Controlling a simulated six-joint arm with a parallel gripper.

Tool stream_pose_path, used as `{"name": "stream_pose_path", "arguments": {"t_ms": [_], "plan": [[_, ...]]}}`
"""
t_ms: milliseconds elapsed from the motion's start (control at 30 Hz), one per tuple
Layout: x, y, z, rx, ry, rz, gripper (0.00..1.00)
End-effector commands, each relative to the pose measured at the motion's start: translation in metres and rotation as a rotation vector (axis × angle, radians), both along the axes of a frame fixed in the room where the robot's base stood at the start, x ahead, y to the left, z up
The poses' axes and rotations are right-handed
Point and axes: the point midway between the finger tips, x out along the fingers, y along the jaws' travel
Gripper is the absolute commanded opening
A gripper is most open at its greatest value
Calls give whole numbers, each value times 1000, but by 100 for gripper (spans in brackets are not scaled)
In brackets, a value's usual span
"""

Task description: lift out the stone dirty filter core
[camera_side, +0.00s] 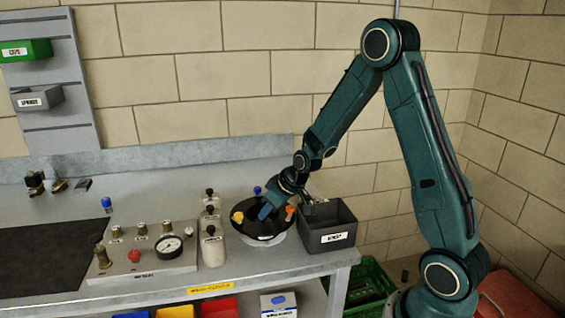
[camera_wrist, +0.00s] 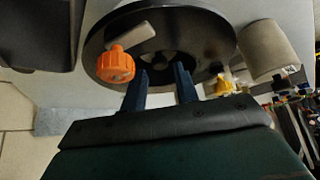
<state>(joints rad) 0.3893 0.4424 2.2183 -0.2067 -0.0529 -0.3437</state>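My gripper (camera_wrist: 161,77) has its two blue fingers spread apart, with a gap between the tips. It points down over a round black housing (camera_wrist: 105,25) with a dark centre. In the side view, my gripper (camera_side: 266,211) is at the black housing (camera_side: 249,226), between its yellow knob (camera_side: 238,217) and orange knob (camera_side: 290,210). A pale bar-like piece (camera_wrist: 132,40) lies on the housing beside the orange knob (camera_wrist: 115,66). I cannot clearly make out the stone filter core; the housing's centre is dark and partly hidden by the fingers.
A dark grey bin (camera_side: 328,228) stands just right of the housing. White bottles (camera_side: 212,248) stand close on its left. A blue knob (camera_side: 257,190) is at the housing's back. A gauge panel (camera_side: 146,257) and black mat (camera_side: 45,262) are further left.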

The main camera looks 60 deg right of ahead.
Motion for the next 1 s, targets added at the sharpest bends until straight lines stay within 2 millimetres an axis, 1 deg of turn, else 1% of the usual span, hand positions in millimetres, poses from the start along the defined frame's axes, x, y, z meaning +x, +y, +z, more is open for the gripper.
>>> {"name": "stream_pose_path", "arguments": {"t_ms": [100,300,467,900,967,1000], "plan": [[6,1,-11,0,1,0,30],[14,1,-23,-1,-3,0,30],[16,1,-25,-1,-3,0,30],[16,1,-25,-1,-3,-1,30],[16,1,-25,-1,-3,-1,18],[16,1,-25,-1,-3,-1,11]]}}
